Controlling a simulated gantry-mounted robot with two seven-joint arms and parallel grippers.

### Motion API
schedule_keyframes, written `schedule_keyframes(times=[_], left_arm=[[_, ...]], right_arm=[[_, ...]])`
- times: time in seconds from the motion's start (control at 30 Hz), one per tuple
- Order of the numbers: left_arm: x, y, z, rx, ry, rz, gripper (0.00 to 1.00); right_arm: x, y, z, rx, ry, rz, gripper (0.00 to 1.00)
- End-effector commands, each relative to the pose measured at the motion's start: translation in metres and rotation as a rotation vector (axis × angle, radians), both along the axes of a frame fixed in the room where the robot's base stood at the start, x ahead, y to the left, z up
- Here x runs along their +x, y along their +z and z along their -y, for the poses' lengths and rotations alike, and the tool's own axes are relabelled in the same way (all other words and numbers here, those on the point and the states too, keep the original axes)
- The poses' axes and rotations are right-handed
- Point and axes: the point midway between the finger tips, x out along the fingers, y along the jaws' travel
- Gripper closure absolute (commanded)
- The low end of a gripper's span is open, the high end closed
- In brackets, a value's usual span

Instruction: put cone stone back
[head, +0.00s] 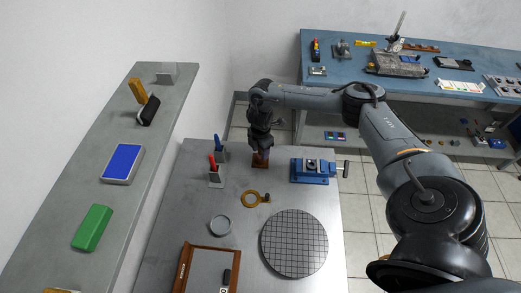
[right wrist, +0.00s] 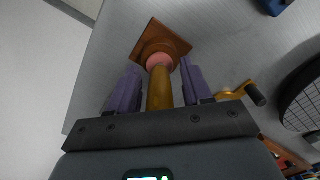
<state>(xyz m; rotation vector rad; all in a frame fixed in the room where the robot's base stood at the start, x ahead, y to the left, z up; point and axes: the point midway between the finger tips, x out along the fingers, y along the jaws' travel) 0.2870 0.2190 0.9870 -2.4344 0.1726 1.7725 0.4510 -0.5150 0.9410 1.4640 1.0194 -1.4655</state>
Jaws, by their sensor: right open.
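A brown wooden stand (right wrist: 172,40) lies on the grey table; in the head view (head: 260,164) it sits near the far edge. On it a pink piece with a brass-coloured shank (right wrist: 160,92) stands up toward my wrist camera; I take it for the cone stone. My right gripper (right wrist: 158,82) is open, with its purple fingers on either side of the shank and gaps visible. In the head view my right gripper (head: 262,150) is over the stand and hides most of the piece. My left gripper is not in view.
A blue vise (head: 311,170) stands right of the stand, and a rack with red and blue handles (head: 216,178) stands left. A brass ring with a handle (head: 250,198), a grey ring (head: 220,225), a gridded round plate (head: 294,243) and a wooden tray (head: 186,268) lie nearer.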

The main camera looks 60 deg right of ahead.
Motion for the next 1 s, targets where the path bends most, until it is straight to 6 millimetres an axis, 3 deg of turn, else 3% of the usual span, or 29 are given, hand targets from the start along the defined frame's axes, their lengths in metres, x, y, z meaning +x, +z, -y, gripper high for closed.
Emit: schedule_keyframes(times=[0.17, 0.47, 0.53, 0.7, 0.87, 1.0], left_arm=[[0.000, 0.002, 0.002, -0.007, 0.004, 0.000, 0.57], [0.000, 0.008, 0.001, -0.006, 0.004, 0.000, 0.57], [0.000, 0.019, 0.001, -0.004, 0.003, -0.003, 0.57], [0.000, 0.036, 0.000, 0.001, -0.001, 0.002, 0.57], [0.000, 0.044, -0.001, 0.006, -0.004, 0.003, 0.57], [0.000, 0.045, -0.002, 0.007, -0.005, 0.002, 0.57]], right_arm=[[0.001, 0.014, 0.000, 0.000, -0.001, 0.002, 0.51], [0.001, 0.067, 0.000, 0.000, 0.001, 0.004, 0.51], [0.001, 0.086, 0.000, 0.000, 0.000, 0.004, 0.51], [0.001, 0.111, 0.000, 0.001, 0.001, 0.003, 0.51], [0.001, 0.121, -0.002, 0.000, 0.004, 0.002, 0.51], [0.011, 0.111, -0.026, 0.002, 0.064, 0.032, 0.51]])
